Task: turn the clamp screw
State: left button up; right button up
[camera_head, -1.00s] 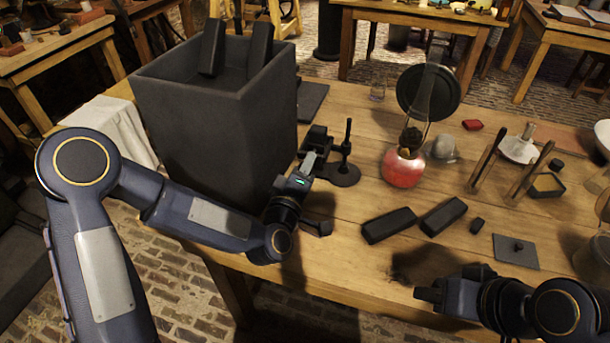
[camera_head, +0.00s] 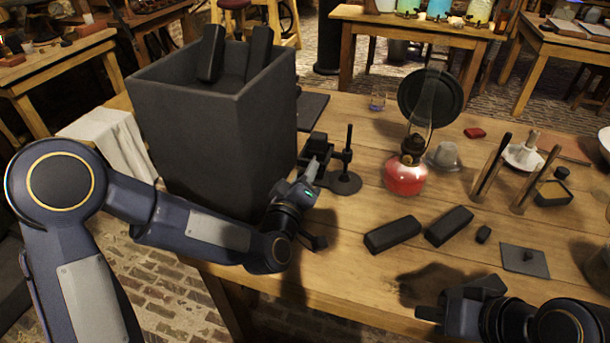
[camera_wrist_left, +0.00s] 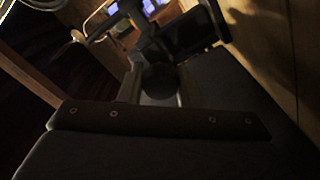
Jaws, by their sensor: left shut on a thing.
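A small dark clamp (camera_head: 317,146) stands on the table to the right of the large dark box. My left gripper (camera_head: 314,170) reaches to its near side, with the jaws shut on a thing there. In the left wrist view a dark round knob (camera_wrist_left: 160,83), which looks like the clamp screw, shows at the jaws. The dim light and the gripper body hide most of the contact. My right gripper (camera_head: 432,312) is over the near right part of the table, away from the clamp. Its jaw opening is not clear.
The large dark box (camera_head: 205,130) holds upright dark slabs. A dark stand with a rod (camera_head: 346,181) is close right of the clamp.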

pick_arm(q)
jog(key=shift+f, duration=0.1)
jog(key=o, duration=1)
jog(key=shift+s, duration=0.1)
jog(key=v, duration=0.7)
jog(key=shift+s+a+b, duration=0.1)
jog(key=shift+s+b, duration=0.2)
